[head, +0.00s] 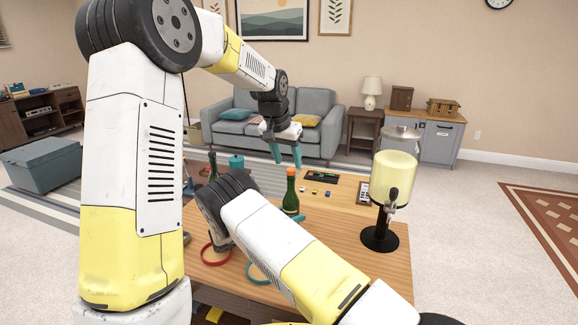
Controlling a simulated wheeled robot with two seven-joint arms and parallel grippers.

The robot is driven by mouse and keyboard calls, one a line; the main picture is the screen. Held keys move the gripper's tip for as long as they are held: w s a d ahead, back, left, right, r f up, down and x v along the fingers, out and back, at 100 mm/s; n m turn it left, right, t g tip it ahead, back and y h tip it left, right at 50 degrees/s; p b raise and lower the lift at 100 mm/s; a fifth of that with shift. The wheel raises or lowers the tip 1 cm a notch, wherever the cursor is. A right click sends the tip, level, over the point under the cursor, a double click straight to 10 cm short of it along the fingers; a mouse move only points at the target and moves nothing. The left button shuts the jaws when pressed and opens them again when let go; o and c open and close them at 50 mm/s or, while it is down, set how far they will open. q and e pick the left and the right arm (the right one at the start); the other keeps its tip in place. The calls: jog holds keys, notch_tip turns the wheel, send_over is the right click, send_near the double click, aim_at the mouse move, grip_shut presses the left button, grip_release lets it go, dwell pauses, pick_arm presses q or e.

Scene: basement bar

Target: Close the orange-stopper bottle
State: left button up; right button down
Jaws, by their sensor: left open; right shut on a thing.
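The green bottle (291,198) stands upright on the wooden table, with the orange stopper (291,172) at its mouth. Whether the stopper is fully seated cannot be told. My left gripper (286,155) is open and empty, its teal fingers pointing down just above the stopper. My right gripper (298,218) is mostly hidden behind its own forearm. Only a teal fingertip shows beside the lower part of the bottle, and it is shut on the bottle.
A drink dispenser (395,167) on a black stand is at the table's right. A dark bottle (212,167) and a teal container (236,162) stand at the back left. A red ring (204,259) lies in front. A dark tray (322,177) and small blocks lie behind.

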pick_arm(q)
jog(key=v, duration=0.8)
jog(key=shift+r, duration=0.25)
pick_arm(e)
jog(key=shift+c, duration=2.3)
grip_release()
jog(key=shift+a, duration=0.1)
jog(key=v, duration=0.7)
jog(key=shift+s+a, duration=0.2)
jog(key=shift+a, duration=0.05)
pick_arm(q)
jog(key=shift+a, duration=0.1)
